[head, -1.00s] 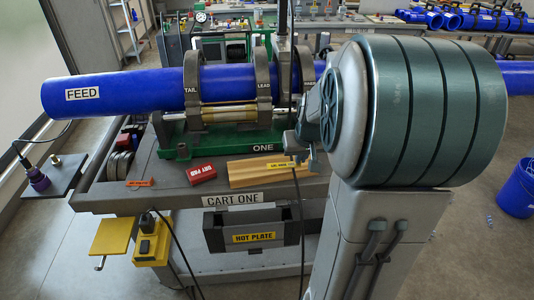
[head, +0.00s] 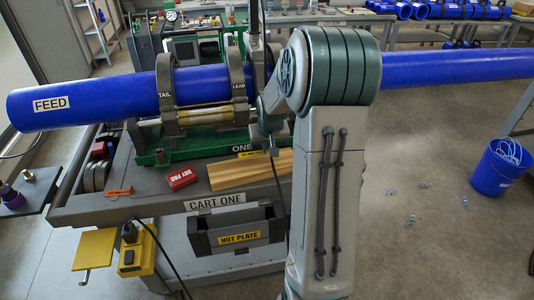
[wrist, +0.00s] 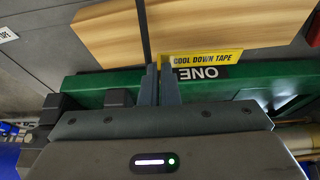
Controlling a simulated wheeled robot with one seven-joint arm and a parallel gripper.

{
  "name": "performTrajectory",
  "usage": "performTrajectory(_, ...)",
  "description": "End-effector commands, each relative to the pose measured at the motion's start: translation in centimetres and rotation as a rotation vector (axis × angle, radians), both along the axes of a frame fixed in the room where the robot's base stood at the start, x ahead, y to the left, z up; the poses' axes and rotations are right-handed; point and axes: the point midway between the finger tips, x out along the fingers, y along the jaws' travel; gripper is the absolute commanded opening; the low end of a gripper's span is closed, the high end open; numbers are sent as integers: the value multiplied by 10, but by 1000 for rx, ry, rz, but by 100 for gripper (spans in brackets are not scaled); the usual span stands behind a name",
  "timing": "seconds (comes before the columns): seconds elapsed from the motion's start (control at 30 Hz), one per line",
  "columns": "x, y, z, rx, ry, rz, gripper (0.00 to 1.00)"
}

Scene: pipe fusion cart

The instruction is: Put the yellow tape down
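The yellow tape, labelled COOL DOWN TAPE, shows in the wrist view (wrist: 206,58) as a flat strip reaching right from my fingertips. It partly overlaps the view of the ONE label. My gripper (wrist: 160,74) has its two fingers close together and appears shut on the tape's left end; the grip itself is mostly hidden. In the head view the tape (head: 253,153) shows small beside my arm, between the wooden board (head: 248,172) and the green base (head: 190,152). I cannot tell whether it touches anything beneath it.
A red pad (head: 182,179) and an orange-labelled item (head: 118,192) lie on the grey cart top (head: 80,210). The blue FEED pipe (head: 90,100) runs through clamp rings above. A hot plate holder (head: 238,238) hangs in front. A thin dark cable (wrist: 143,30) passes near my fingers.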

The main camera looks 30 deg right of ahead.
Motion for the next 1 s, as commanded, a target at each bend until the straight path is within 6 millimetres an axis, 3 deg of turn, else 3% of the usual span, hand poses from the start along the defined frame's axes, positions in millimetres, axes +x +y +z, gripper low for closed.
performTrajectory(0.33, 2, 0, -38, 1, 2, 0, 0)
performTrajectory(0.73, 2, 0, -46, -1, 0, -1, 0)
performTrajectory(0.77, 2, 0, -45, -1, 0, -1, 5)
performTrajectory(0.83, 2, 0, -44, -1, 0, -1, 24)
performTrajectory(1.0, 2, 0, -44, -1, 0, -1, 24)
